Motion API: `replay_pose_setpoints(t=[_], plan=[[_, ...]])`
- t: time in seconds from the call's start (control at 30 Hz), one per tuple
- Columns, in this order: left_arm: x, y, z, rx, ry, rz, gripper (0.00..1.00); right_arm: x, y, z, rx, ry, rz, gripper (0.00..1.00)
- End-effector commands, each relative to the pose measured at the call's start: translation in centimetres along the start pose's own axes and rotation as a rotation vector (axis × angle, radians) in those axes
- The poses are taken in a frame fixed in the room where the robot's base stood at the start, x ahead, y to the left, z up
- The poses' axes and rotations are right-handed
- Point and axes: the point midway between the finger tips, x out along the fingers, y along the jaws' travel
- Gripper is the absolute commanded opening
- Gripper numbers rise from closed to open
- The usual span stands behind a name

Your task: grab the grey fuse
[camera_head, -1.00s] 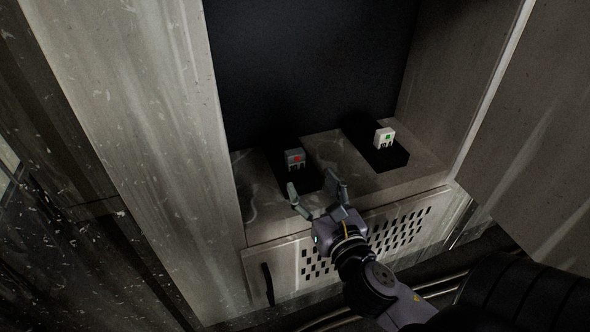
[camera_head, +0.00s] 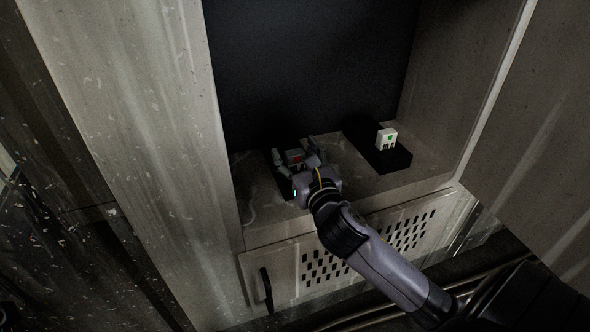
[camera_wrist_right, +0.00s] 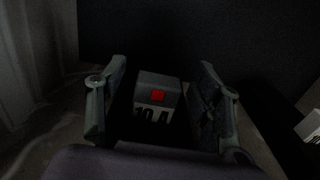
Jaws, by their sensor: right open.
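The grey fuse (camera_head: 294,157) with a red square stands on a dark slot on the shelf, partly hidden behind my right gripper. In the right wrist view the fuse (camera_wrist_right: 158,97) shows its red mark and the white label "10 A". My right gripper (camera_head: 295,147) is open, with one finger on each side of the fuse. In the right wrist view its fingers (camera_wrist_right: 160,85) stand apart from the fuse, with a gap on both sides. My left gripper is not in view.
A white fuse (camera_head: 386,138) with a green mark stands on a second dark slot (camera_head: 397,160) to the right. The niche has a side wall on the left (camera_head: 185,130) and another on the right. A perforated panel with a black handle (camera_head: 266,289) lies below the shelf.

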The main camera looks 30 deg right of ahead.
Motion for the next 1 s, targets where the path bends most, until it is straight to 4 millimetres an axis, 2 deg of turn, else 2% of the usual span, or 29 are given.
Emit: replay_pose_setpoints(t=[0.27, 1.0], plan=[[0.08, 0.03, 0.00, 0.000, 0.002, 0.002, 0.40, 0.18, 0.01, 0.00, 0.000, 0.001, 0.001, 0.59], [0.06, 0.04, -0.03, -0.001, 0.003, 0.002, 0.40, 0.16, 0.02, -0.01, 0.000, 0.001, 0.000, 0.10]])
